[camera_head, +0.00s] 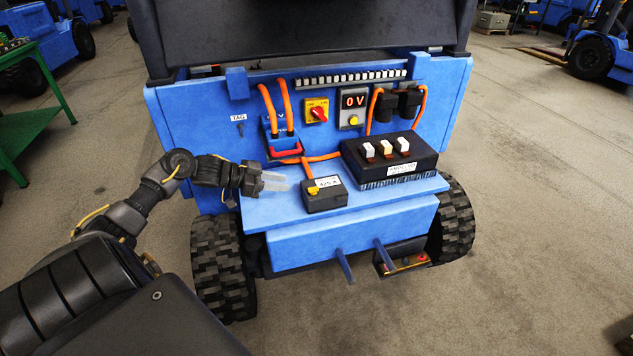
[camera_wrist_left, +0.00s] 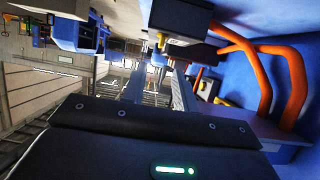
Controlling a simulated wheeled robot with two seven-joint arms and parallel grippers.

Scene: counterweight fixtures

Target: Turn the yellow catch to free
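The yellow catch (camera_head: 313,190) sits on the left side of a small dark box (camera_head: 327,199) labelled 425 A, on the blue shelf of the machine. My left gripper (camera_head: 275,181) is just left of that box, above the shelf, and looks apart from the catch. In the left wrist view, the two grey fingers of my left gripper (camera_wrist_left: 159,88) stand apart with nothing seen between them. My right gripper is not in view.
A blue connector with a red handle (camera_head: 287,151) and orange cables (camera_head: 287,107) stands behind the gripper. A black block with several switches (camera_head: 398,168) is right of the box. A red knob on a yellow plate (camera_head: 318,113) and a 0 V display (camera_head: 354,100) are on the panel.

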